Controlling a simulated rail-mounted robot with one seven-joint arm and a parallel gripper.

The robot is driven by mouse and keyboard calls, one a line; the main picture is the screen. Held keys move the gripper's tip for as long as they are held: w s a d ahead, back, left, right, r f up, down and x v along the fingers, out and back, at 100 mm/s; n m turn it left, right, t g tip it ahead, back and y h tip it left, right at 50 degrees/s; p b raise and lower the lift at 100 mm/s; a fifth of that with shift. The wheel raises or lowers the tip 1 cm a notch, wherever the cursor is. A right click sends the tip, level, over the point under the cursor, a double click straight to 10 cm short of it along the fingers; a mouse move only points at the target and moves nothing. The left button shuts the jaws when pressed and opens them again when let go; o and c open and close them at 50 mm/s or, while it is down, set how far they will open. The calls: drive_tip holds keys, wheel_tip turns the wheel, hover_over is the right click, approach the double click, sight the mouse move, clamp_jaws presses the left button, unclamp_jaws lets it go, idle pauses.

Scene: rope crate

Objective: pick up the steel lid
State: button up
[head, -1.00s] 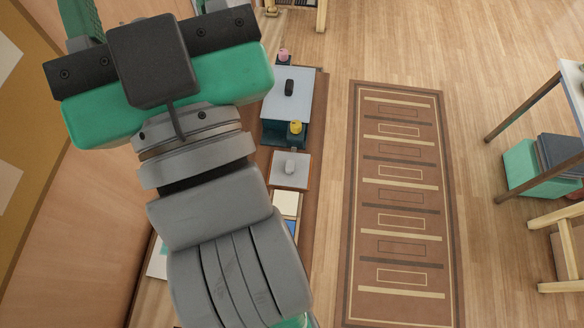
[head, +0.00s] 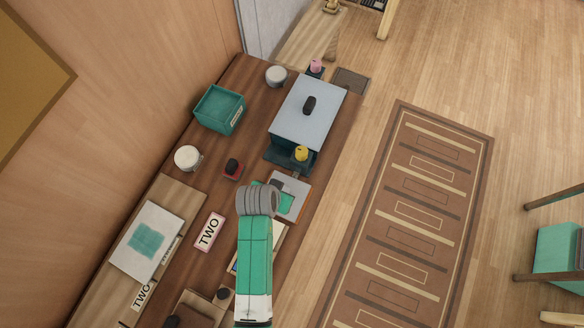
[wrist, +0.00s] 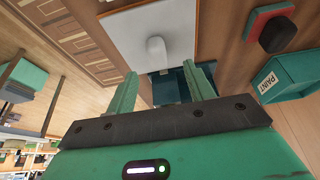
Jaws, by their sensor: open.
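The steel lid (head: 298,123) appears to be the large pale blue-grey plate with a black handle (head: 309,105). In the head view it lies over most of a dark teal crate (head: 282,155), whose near end shows uncovered. My gripper (wrist: 160,73) is open, its two green fingers apart with nothing held between them. It is nearer the camera than the crate, above a smaller grey panel; my wrist hides most of it in the head view. In the wrist view the crate shows beyond the fingers; I cannot clearly make out the lid there.
The orange-edged grey panel (head: 297,187) has a pale knob (wrist: 155,46). A yellow piece (head: 301,153) and a pink piece (head: 316,66) stand at the crate's ends. A teal paint box (head: 219,109), white pots (head: 188,158) and a red block (head: 233,170) are to the left.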

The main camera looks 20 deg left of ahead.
drive_tip(key=x, duration=0.6)
drive_tip(key=shift+w+d+f, duration=0.2)
drive_tip(key=shift+w+d, duration=0.05)
drive_tip(key=shift+w, duration=0.1)
clamp_jaws()
